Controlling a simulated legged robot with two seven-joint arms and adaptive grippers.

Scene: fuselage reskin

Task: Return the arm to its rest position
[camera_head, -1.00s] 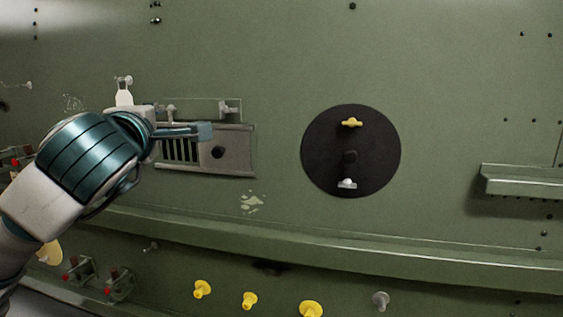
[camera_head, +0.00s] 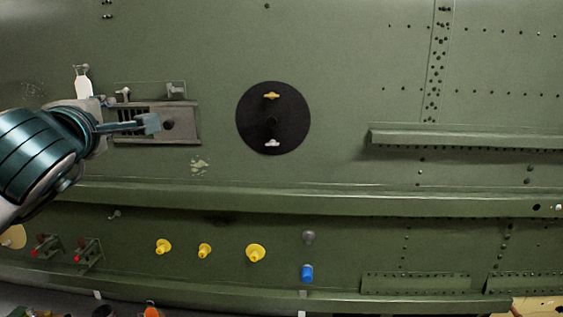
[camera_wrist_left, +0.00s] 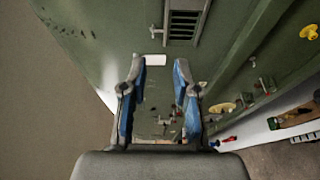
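My left gripper (camera_head: 150,124) comes in from the left in the head view, in front of the green fuselage panel (camera_head: 340,45). Its fingers overlap the grey vent plate (camera_head: 185,122) in the picture. In the left wrist view the two blue-padded fingers (camera_wrist_left: 159,85) are spread apart with nothing between them, and the slotted vent (camera_wrist_left: 183,22) shows beyond the tips. Whether the fingers touch the panel cannot be told. My right gripper is not in either view.
A round black disc (camera_head: 258,122) with a yellow and a white fastener sits right of the vent. A ledge (camera_head: 470,138) juts out at right and a long rail (camera_head: 320,204) runs below. Yellow knobs (camera_head: 255,253), a blue knob (camera_head: 307,273) and red-tipped clamps (camera_head: 88,252) line the lower panel.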

